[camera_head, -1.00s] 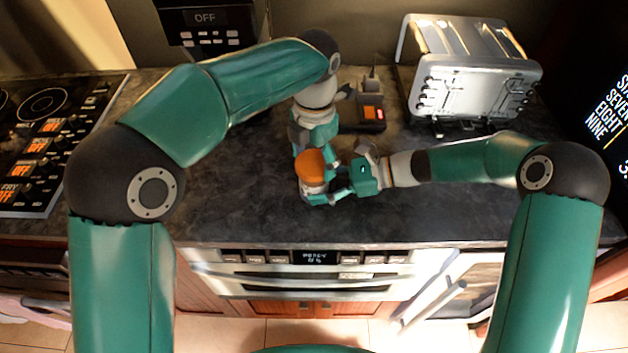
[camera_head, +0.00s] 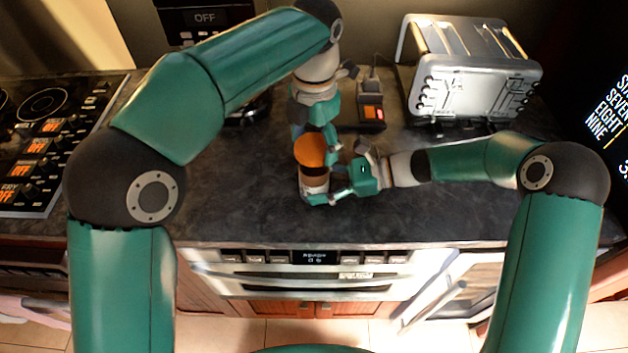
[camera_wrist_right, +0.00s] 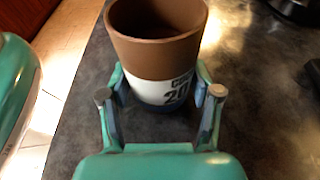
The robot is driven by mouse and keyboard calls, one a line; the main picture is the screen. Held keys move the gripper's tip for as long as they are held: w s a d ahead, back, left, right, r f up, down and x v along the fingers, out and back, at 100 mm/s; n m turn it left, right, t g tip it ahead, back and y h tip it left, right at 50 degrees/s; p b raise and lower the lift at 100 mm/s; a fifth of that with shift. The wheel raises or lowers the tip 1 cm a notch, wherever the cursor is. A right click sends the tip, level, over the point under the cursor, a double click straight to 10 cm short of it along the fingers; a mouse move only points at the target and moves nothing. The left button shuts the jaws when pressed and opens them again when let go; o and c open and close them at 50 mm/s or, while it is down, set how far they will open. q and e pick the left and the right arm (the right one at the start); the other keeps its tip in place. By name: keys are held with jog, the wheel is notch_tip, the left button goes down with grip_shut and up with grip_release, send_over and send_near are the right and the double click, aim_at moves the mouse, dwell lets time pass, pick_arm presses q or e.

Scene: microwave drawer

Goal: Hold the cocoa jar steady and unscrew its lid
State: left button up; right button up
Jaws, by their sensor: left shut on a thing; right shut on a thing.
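The cocoa jar (camera_head: 315,184) stands upright on the dark counter, with a white label band and a brown upper part. In the right wrist view the jar (camera_wrist_right: 158,55) shows its open top, with no lid on its rim. My right gripper (camera_wrist_right: 160,88) is shut around the jar's lower body, one finger on each side; it also shows in the head view (camera_head: 322,191). The orange lid (camera_head: 309,151) is held above the jar by my left gripper (camera_head: 322,146), which comes from behind it. The left gripper's fingers are partly hidden behind the lid.
A silver toaster (camera_head: 473,75) stands at the back right. A small device with an orange-lit panel (camera_head: 371,105) sits behind the grippers. A cooktop (camera_head: 45,140) is at the left. The counter (camera_head: 235,200) left of the jar is clear.

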dwell(0.3)
jog(key=o, duration=1.7)
jog(key=shift+o, duration=0.2)
jog(key=shift+d, duration=0.1)
jog(key=v, duration=1.2)
